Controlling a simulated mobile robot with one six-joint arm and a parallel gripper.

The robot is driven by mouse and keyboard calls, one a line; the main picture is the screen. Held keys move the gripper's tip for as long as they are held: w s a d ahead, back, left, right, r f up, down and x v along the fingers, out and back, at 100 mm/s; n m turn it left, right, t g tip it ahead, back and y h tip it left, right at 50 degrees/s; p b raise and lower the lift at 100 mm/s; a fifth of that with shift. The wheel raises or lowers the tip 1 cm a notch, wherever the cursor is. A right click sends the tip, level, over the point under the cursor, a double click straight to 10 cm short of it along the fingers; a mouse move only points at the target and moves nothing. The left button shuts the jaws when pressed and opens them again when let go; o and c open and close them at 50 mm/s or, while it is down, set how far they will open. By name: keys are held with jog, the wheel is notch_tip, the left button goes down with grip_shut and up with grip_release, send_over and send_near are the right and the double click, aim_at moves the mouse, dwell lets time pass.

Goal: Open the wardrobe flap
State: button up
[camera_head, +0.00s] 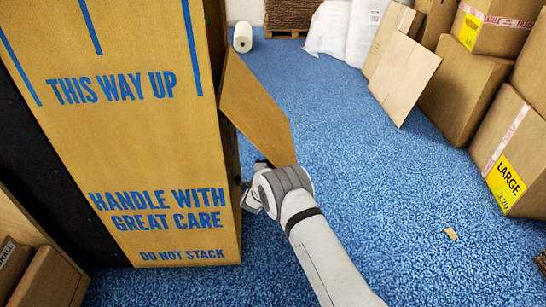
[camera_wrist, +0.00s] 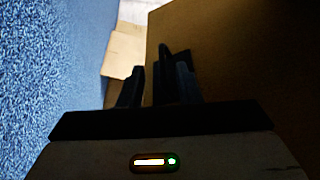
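The wardrobe carton (camera_head: 150,130) is a tall brown box with blue print, standing upright at the left in the head view. Its flap (camera_head: 255,108) stands out at an angle from the carton's right side, partly open. My gripper (camera_head: 248,198) is low beside the carton's right edge, beneath the flap. In the wrist view, my gripper (camera_wrist: 160,88) shows two dark fingers apart, with brown board (camera_wrist: 225,65) close ahead and to the right. A dark shape, perhaps a shadow, lies between the fingers. Contact cannot be told.
Large cartons (camera_head: 515,150) are stacked at the right, with a flat cardboard sheet (camera_head: 403,78) leaning there. A small scrap (camera_head: 451,234) is on the blue floor. The middle floor is clear.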

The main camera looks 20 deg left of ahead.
jog(key=w+n+t+y+b, duration=0.1)
jog(key=n+b, duration=0.1)
jog(key=n, duration=0.2)
jog(key=w+d+n+t+y+b, duration=0.1)
jog(key=w+n+y+b, duration=0.1)
jog(key=n, duration=0.3)
jog(key=w+n+y+b, duration=0.2)
jog(key=n+b, duration=0.1)
jog(key=n, duration=0.1)
jog(key=shift+w+d+r+n+t, duration=0.1)
jog(key=shift+w+d+n+t, duration=0.05)
jog(key=shift+d+n+t, duration=0.2)
jog(key=shift+w+a+r, duration=0.2)
jog(key=shift+w+r, duration=0.15)
jog(key=shift+w, duration=0.2)
jog(key=shift+c, duration=0.5)
grip_shut()
